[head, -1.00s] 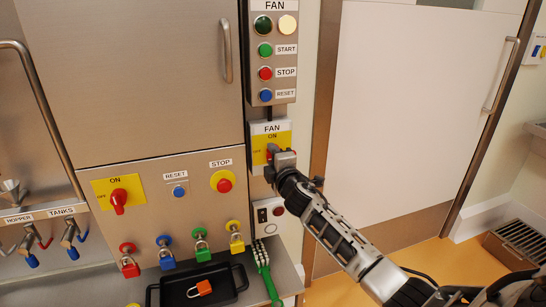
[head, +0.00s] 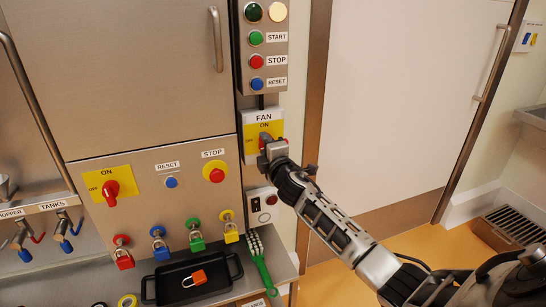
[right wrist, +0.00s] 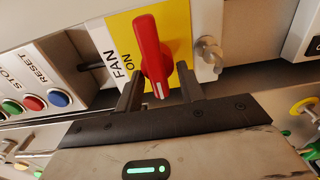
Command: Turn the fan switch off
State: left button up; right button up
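The fan switch is a red handle (right wrist: 150,50) on a yellow plate marked FAN and ON. The plate (head: 278,128) also shows in the head view, below a column of buttons. My right gripper (right wrist: 160,88) is at the switch, its two dark fingers on either side of the red handle with gaps between. The handle's white-marked end points toward the palm in the right wrist view. In the head view my right gripper (head: 272,147) covers most of the handle, so I cannot tell its exact setting. My left gripper is in neither view.
A button box (head: 261,45) hangs above the switch; a small box (head: 261,206) is below. Another red switch (head: 110,190), a red STOP button (head: 216,175) and several padlocks are to the left. A black tray (head: 165,291) lies below. A white door (head: 405,100) stands right.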

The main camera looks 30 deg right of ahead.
jog(key=v, duration=1.5)
jog(key=shift+s+b, duration=0.35)
jog(key=shift+b, duration=0.05)
jog(key=shift+f, duration=0.1)
jog(key=s+a+f+m+g+y, duration=0.7)
jog(key=s+a+f+m, duration=0.5)
jog(key=s+a+f, duration=0.7)
notch_tip(320, 180, down, 3)
jog(key=shift+a+f+m, duration=0.1)
jog(key=shift+a+m, duration=0.25)
jog(key=shift+m, duration=0.05)
